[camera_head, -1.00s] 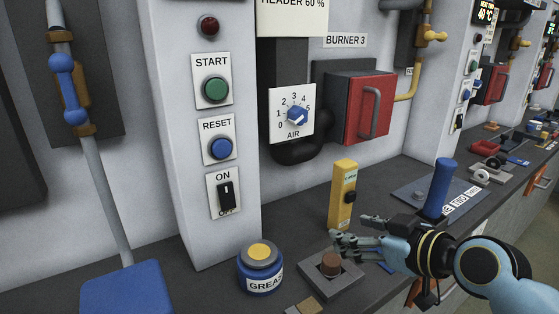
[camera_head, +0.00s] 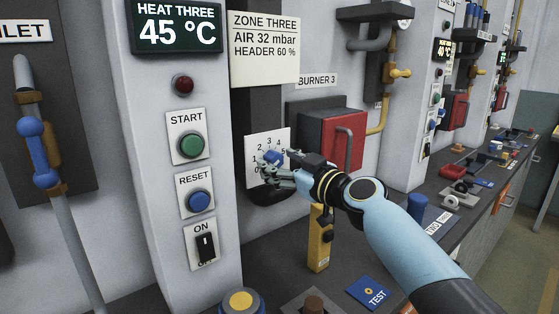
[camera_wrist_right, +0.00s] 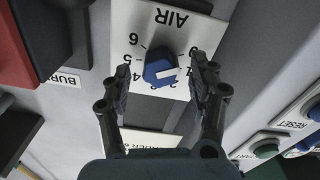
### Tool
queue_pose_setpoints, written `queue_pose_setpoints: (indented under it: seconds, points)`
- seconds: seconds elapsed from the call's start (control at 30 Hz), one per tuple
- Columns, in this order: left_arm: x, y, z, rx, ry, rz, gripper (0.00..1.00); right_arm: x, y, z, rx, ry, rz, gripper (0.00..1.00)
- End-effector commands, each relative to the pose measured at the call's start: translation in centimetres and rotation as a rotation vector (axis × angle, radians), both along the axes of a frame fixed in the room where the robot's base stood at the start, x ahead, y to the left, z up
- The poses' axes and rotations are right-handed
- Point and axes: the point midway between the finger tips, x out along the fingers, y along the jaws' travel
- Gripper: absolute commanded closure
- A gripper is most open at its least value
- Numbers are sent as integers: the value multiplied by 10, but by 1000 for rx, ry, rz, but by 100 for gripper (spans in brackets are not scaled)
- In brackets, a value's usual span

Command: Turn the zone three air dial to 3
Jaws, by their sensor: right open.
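The zone three AIR dial is a white plate (camera_head: 254,148) with a blue knob (camera_head: 272,158) and a number scale, left of the red burner box. In the right wrist view the blue knob (camera_wrist_right: 158,66) shows upside down, and its white mark lies toward the lower right, near the 2 side of the scale; the exact number is unclear. My right gripper (camera_head: 283,166) is at the dial and covers part of the scale. In the right wrist view its two fingers (camera_wrist_right: 163,68) are open, one on each side of the knob, with gaps visible. My left gripper is out of view.
The START button (camera_head: 191,145), RESET button (camera_head: 199,201) and ON switch (camera_head: 205,246) are on the column left of the dial. The red burner box (camera_head: 343,138) stands out right of it. A yellow handheld device (camera_head: 319,245) stands below on the bench.

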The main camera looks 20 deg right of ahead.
Motion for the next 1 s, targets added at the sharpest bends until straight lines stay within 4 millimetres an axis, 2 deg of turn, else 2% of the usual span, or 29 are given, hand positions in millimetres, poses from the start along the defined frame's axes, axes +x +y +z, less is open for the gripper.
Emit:
queue_pose_setpoints:
  seconds: [0.33,0.77,1.0]
  points:
    - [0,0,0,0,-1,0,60,5,2,0,-1,0,1,40]
    - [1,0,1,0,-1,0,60,5,2,0,-1,1,1,95]
    - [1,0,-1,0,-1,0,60,5,2,0,18,7,1,95]
